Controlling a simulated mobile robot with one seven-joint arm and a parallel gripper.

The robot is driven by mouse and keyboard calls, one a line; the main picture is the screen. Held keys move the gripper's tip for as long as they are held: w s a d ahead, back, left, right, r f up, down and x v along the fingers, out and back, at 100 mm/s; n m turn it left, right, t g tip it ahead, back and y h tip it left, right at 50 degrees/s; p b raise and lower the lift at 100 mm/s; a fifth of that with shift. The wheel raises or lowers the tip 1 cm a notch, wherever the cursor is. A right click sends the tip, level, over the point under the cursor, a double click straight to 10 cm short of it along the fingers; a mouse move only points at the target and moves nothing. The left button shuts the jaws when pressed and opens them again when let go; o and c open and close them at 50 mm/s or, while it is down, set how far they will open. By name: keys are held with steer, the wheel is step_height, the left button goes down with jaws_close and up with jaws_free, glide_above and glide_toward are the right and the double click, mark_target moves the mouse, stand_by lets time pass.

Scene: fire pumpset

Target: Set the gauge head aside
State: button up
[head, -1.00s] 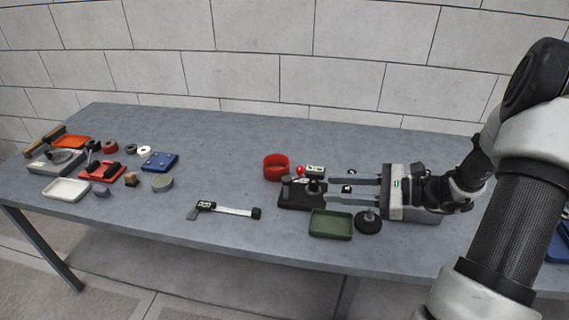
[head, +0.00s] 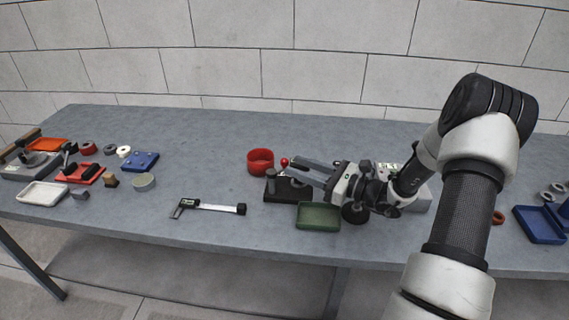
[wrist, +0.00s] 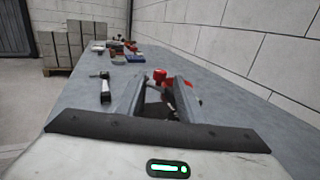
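My gripper (head: 298,166) is over the black base (head: 272,189) right of the table's middle, fingers pointing left. In the wrist view the gripper (wrist: 160,88) has its fingers apart, with dark parts of the base seen between them and nothing clearly held. I cannot single out the gauge head; a small device with a display behind the base earlier is now hidden by the gripper. A red ball knob (head: 284,162) shows beside the fingertips. A long caliper-like tool with a small display (head: 208,207) lies to the left.
A green tray (head: 318,217) stands in front of the base, and a red round dish (head: 260,161) behind it. A blue tray (head: 541,225) is at the right. Trays and small parts, including a white tray (head: 42,194), crowd the left end. The table's back middle is clear.

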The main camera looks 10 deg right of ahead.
mark_target(285, 160)
steer(key=x, duration=0.5)
steer(key=shift+w+a, duration=0.1)
jaws_close()
